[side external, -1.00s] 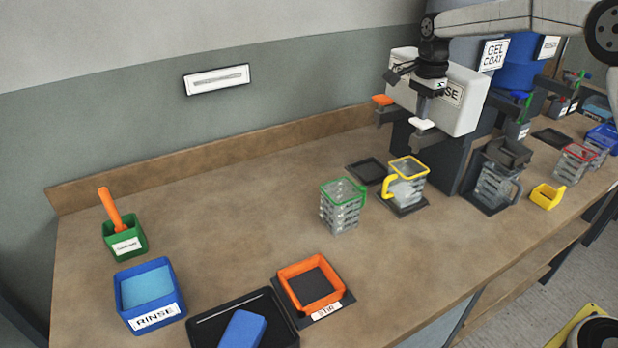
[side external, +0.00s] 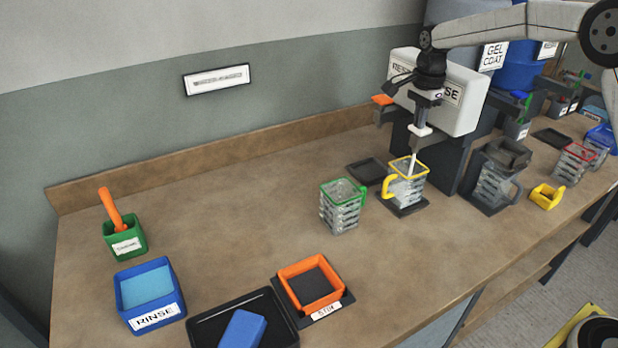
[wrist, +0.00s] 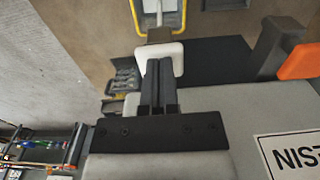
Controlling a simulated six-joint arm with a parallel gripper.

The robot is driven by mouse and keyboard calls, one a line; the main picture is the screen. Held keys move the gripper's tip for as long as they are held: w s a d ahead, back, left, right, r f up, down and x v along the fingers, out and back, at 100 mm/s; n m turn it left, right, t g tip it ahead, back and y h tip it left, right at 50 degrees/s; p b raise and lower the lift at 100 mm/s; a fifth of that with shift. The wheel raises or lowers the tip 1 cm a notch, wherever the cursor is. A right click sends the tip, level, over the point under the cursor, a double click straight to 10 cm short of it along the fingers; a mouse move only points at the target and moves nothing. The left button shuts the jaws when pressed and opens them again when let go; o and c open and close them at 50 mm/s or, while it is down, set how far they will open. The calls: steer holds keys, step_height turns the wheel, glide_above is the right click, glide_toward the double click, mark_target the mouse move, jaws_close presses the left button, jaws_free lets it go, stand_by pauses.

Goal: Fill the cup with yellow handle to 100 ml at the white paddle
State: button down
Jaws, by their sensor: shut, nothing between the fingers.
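The cup with the yellow handle (side external: 408,184) stands upright on a dark pad under the dispenser. Its yellow rim also shows at the top edge of the wrist view (wrist: 182,20). A pale stream (side external: 412,164) falls from below the white paddle (side external: 419,131) into the cup. The fill level against the marks is too small to read. My gripper (side external: 421,121) is shut and empty, its fingertips against the white paddle. In the wrist view the shut fingers (wrist: 158,66) meet the white paddle (wrist: 159,52).
The green-rimmed cup (side external: 342,206) stands left of the yellow-handled cup. An orange paddle (side external: 383,99) sits left on the resin dispenser (side external: 462,94). A dark-topped cup (side external: 495,182) stands to the right. The orange-rimmed stir station (side external: 311,285) is nearer. The left-centre bench is clear.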

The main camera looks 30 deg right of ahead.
steer(key=shift+s+f, duration=0.1)
steer(key=shift+f, duration=0.15)
step_height(320, 180, up, 14)
steer(key=shift+r, duration=0.25)
stand_by(0.4)
steer(key=shift+f, duration=0.1)
stand_by(0.9)
steer(key=s+a+f+n+t, duration=0.1)
steer(key=s+a+f+n, duration=0.4)
steer(key=s+f+n, duration=0.4)
steer(key=s+a+f+n+t, duration=0.1)
steer(key=s+a+f+n, duration=0.3)
steer(key=s+f+n, duration=0.5)
steer(key=s+f, duration=0.4)
steer(key=s, duration=0.2)
steer(key=shift+s+a+f+t, duration=0.3)
steer(key=shift+s+a+f, duration=0.05)
steer(key=shift+a+f, duration=0.05)
